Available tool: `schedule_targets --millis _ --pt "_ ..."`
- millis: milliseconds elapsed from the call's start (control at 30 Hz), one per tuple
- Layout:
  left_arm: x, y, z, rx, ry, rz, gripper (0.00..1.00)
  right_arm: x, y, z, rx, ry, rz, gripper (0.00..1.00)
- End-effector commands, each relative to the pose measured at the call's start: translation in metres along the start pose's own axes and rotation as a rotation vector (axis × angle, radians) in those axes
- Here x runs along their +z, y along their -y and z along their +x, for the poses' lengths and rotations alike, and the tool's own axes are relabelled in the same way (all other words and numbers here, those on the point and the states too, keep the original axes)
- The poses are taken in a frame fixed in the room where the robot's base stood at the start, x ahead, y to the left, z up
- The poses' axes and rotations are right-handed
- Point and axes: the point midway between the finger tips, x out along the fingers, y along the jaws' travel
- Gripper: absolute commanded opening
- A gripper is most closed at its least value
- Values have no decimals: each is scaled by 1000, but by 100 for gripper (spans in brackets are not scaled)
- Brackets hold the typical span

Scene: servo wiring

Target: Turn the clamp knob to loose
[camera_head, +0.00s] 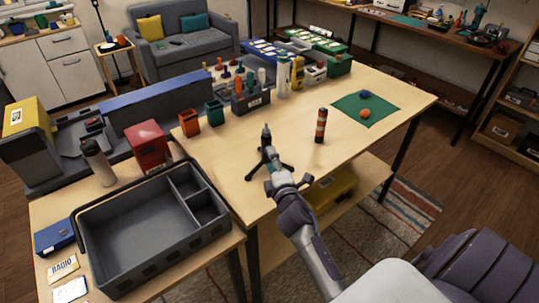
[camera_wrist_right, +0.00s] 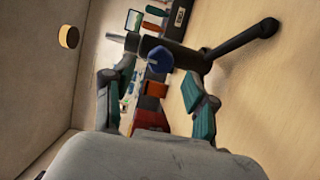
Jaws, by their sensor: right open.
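A small black stand (camera_head: 264,152) with spread legs and an upright post stands on the wooden table, near its front edge. My right gripper (camera_head: 272,177) is low in front of it. In the right wrist view the dark stand (camera_wrist_right: 183,54) lies ahead, with a blue clamp knob (camera_wrist_right: 157,60) on its near side. My right gripper (camera_wrist_right: 157,84) is open there, its teal-padded fingers on either side of the knob's line. I cannot tell whether they touch it. The knob cannot be made out in the head view. My left gripper is not in view.
A striped red and black cylinder (camera_head: 320,126) stands right of the stand. A large grey tray (camera_head: 140,262) is at left. Several bins and tools line the table's back. The table between is clear.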

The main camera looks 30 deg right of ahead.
Motion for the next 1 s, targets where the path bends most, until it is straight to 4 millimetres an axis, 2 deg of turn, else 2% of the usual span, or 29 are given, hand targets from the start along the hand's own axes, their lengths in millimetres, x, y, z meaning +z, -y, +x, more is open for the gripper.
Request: schedule_targets --millis 33,200,400,600,1000 --pt "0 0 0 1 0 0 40 0 2 -13 -3 0 0 57" --pt "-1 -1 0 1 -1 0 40 0 2 -50 -5 1 2 57" --pt "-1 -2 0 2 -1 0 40 0 1 -79 -3 1 0 57" --pt "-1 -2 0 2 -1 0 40 0 1 -88 -2 1 -1 57" --pt "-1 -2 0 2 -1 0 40 0 0 -88 -1 1 -1 57"
